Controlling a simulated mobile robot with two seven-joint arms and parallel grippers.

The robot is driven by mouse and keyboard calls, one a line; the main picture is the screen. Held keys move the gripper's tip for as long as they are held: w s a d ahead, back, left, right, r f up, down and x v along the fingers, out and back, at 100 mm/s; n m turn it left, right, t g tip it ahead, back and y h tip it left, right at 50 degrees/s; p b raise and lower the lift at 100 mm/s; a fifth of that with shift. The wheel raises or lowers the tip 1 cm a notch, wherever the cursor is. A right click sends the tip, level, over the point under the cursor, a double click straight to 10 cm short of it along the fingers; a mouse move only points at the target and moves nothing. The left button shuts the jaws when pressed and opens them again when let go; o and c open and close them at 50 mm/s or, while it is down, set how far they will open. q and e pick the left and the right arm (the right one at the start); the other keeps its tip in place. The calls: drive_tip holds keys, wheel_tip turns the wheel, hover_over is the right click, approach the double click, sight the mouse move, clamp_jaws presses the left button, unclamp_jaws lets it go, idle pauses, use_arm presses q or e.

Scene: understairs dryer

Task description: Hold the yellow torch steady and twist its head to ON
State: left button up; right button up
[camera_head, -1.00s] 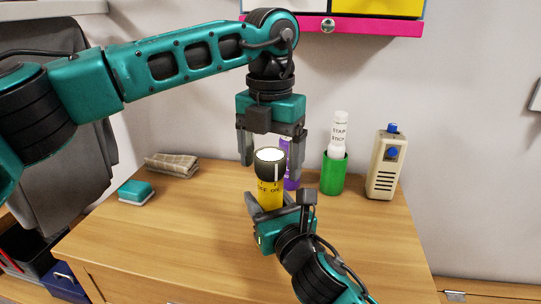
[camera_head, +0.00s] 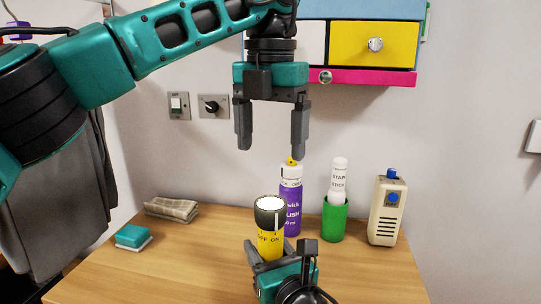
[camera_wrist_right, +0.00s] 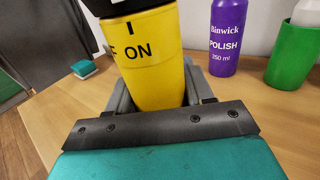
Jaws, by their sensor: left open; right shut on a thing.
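The yellow torch (camera_head: 270,243) stands upright with its black head (camera_head: 270,213) on top and a white lens facing up. Whether the lens is lit I cannot tell. A pale line runs down the head, above the ON lettering. My right gripper (camera_head: 267,262) is shut on the torch's lower body; the right wrist view also shows the yellow body (camera_wrist_right: 155,75) with ON and a black tick facing me. My left gripper (camera_head: 271,140) is open and empty, pointing down, above and apart from the torch head.
Behind the torch stand a purple polish bottle (camera_head: 291,210), a green cup (camera_head: 334,220) holding a white stick, and a beige device (camera_head: 387,212). A folded cloth (camera_head: 171,209) and a teal sponge-like block (camera_head: 132,237) lie left. Coloured drawers (camera_head: 372,45) hang above.

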idle(0.3)
drive_tip(key=o, duration=1.3)
drive_tip(key=v, duration=1.1)
drive_tip(key=shift+s+d, duration=0.15)
drive_tip(key=shift+s, duration=0.2)
drive_tip(key=p, duration=1)
approach(271, 213)
drive_tip(key=w+f, duration=0.1)
drive_tip(key=w, duration=0.2)
drive_tip(key=shift+s+f+b, duration=0.15)
drive_tip(key=shift+f+b, duration=0.1)
drive_tip(key=shift+b, duration=0.05)
